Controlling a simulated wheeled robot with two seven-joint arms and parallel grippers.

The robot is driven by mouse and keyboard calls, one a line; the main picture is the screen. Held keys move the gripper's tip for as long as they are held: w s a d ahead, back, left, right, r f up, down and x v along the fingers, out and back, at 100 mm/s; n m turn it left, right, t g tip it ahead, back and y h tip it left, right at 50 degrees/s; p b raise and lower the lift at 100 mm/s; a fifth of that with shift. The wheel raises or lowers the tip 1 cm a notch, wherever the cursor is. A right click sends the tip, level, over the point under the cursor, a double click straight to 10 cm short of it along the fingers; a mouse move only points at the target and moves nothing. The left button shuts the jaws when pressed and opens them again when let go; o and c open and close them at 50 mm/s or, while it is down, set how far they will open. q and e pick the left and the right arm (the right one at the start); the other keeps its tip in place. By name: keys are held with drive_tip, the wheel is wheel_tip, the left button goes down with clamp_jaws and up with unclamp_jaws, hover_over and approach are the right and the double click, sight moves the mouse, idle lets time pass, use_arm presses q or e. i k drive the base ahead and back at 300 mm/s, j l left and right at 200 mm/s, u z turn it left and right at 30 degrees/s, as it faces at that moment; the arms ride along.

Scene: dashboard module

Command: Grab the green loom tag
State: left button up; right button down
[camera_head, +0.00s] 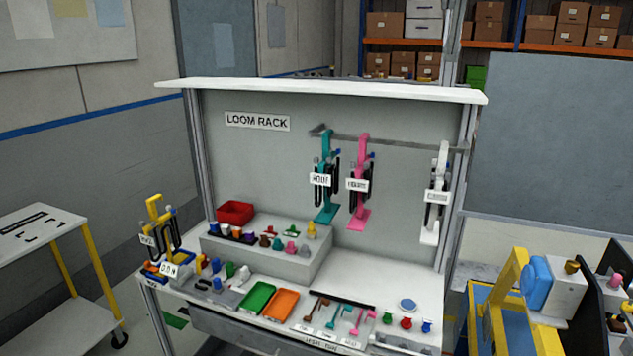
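Several small hook-shaped pieces lie in a row at the front of the bench, above a small label too blurred to read surely. One of them is teal-green (334,316), between brown and pink ones; I cannot tell for sure that it is the green loom tag. A teal loom hanger (326,197) with black cables and a white label hangs from the rack rail, left of a pink hanger (361,190). Neither of my grippers shows in this view.
A white hanger (432,210) hangs at the rail's right end. Green (257,298) and orange (281,304) trays and a red bin (235,212) stand on the bench among small coloured parts. A yellow hanger (157,211) stands at the left end. A trolley (60,224) is left.

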sight(291, 232)
drive_tip(key=i+j+z, duration=0.35)
drive_tip(key=j+z, duration=0.2)
drive_tip(key=i+j+z, duration=0.1)
drive_tip(key=j+z, duration=0.15)
drive_tip(key=j, duration=0.2)
drive_tip(key=i+j+z, duration=0.1)
drive_tip(key=j+z, duration=0.2)
drive_tip(key=j, duration=0.1)
